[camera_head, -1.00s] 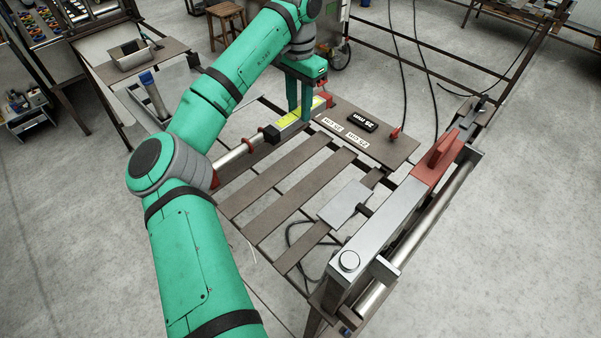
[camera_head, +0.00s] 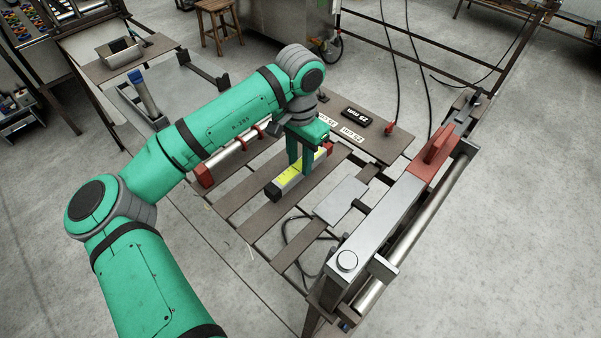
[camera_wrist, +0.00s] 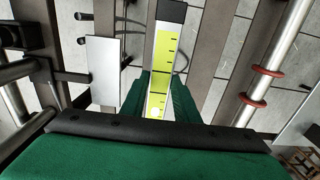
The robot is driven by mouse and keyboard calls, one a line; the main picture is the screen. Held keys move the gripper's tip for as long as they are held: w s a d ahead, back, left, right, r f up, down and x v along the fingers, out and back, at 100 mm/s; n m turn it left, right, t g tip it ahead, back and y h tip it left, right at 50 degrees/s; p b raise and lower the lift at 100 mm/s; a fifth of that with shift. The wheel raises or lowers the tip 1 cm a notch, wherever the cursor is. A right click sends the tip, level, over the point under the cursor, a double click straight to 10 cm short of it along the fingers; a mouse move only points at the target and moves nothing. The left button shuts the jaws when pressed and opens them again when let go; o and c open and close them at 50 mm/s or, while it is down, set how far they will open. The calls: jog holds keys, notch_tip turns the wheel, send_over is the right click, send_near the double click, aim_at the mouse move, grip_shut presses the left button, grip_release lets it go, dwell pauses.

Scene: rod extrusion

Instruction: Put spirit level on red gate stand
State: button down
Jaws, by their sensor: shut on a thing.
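In the wrist view the level (camera_wrist: 163,70) points away between my two green fingers (camera_wrist: 158,105). Red parts that may belong to the red gate stand show in two places. One is a silver rod with red rings and a red end block (camera_head: 204,175), partly hidden behind my arm. The other is a red upright bracket (camera_head: 430,158) on the metal beam at the right.
The slatted table (camera_head: 245,195) has open gaps. A grey plate (camera_head: 342,202) lies right of the level. A black 25 mm block (camera_head: 355,118) and white labels lie on the back board. A long metal beam (camera_head: 385,220) and a round rail border the right side.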

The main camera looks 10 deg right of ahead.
aim_at(300, 168)
jog(key=f, duration=0.1)
jog(key=s+f, duration=0.1)
jog(key=f, duration=0.1)
jog(key=shift+f, duration=0.65)
jog(key=shift+f, duration=0.15)
jog(key=c, duration=1.4)
grip_release()
notch_tip(300, 168, up, 12)
jog(key=shift+r, duration=0.2)
jog(key=shift+w, duration=0.1)
